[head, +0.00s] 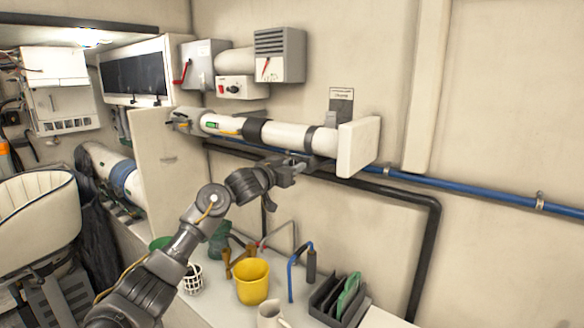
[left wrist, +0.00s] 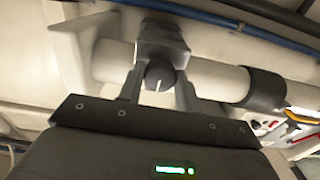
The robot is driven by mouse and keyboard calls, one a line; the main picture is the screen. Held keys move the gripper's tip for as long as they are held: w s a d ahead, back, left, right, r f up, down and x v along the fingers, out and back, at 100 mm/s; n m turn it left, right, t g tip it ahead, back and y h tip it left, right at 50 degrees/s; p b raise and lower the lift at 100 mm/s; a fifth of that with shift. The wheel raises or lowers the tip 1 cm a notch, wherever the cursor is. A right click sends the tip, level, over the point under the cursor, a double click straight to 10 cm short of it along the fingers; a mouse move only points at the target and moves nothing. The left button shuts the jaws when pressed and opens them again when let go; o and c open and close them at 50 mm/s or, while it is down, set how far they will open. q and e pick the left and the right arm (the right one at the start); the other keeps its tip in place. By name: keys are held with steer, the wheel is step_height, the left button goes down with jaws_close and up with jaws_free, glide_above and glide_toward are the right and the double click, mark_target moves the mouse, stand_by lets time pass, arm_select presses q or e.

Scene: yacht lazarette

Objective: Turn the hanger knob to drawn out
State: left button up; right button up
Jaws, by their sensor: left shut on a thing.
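The hanger knob (left wrist: 159,75) is a dark round knob with a white pointer line, seen in the left wrist view under a dark hanger bracket (left wrist: 162,38) on a white pipe. My left gripper (left wrist: 159,90) has one finger on each side of the knob and is shut on it. In the head view my left gripper (head: 298,165) reaches the underside of the white pipe (head: 285,135), near its right end, and the knob is hidden there. The white line points roughly toward the gripper's palm. My right gripper is in neither view.
A white end plate (head: 358,146) closes the pipe's right side. A blue hose (head: 450,190) and a dark pipe (head: 400,193) run along the wall. Below stand a yellow bucket (head: 252,283), a white mug (head: 270,316) and a dark rack (head: 335,302).

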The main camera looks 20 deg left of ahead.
arm_select(q)
steer(key=shift+f+m+b, duration=0.1)
steer(key=shift+m+b, duration=7.05)
steer(key=shift+m, duration=10.65)
steer(key=o, duration=1)
steer(key=shift+c, duration=0.2)
